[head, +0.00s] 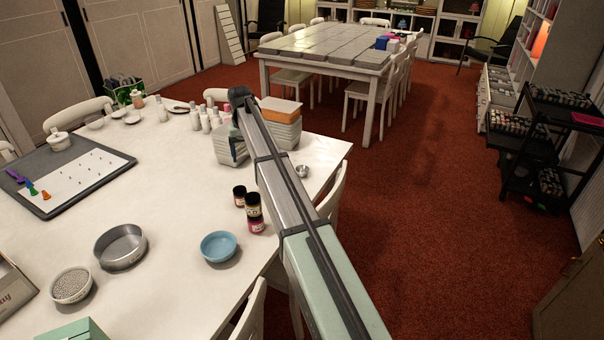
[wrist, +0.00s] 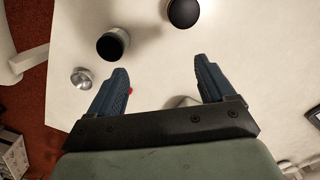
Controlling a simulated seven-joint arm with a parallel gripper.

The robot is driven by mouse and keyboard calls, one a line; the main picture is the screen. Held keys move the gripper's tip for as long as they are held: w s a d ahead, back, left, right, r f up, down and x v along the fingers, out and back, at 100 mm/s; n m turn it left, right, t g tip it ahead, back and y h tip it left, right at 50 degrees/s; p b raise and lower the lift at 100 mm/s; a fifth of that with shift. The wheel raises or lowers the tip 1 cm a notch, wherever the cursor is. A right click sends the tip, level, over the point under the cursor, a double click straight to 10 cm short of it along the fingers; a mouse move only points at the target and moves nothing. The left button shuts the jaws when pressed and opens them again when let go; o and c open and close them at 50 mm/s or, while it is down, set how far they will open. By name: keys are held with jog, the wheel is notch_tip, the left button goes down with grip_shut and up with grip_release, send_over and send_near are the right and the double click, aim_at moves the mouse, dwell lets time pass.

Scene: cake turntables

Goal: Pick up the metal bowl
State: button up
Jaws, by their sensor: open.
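A small shiny metal bowl (head: 302,171) stands on the white table near its right edge, in front of a stack of boxes. In the wrist view the small metal bowl (wrist: 82,78) lies to the left of my left finger, outside the jaws and apart from them. My gripper (wrist: 161,64) is open, its two blue-grey fingers spread over the table with nothing held between the tips. In the head view my arm reaches across the table and its fingers cannot be made out. A wider grey metal pan (head: 120,247) sits at the table's front left.
Dark-lidded jars (head: 253,204) stand near my arm; the wrist view shows a dark lid (wrist: 113,44) close to the metal bowl. A blue bowl (head: 218,246), a stack of boxes (head: 281,130) and white bottles (head: 196,121) share the table. A chair (head: 332,197) adjoins the right edge.

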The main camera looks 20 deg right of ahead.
jog(key=w+d+f+n, duration=0.1)
jog(key=w+d, duration=0.2)
jog(key=d, duration=1.9)
jog(key=n, duration=2)
send_over(302, 166)
jog(key=s, duration=0.2)
notch_tip(302, 166, down, 9)
jog(key=shift+s+a+r, duration=0.1)
jog(key=shift+s+a, duration=0.05)
jog(key=shift+a+f, duration=0.15)
jog(key=shift+f, duration=2.5)
jog(key=c, duration=1)
jog(key=shift+r, duration=0.15)
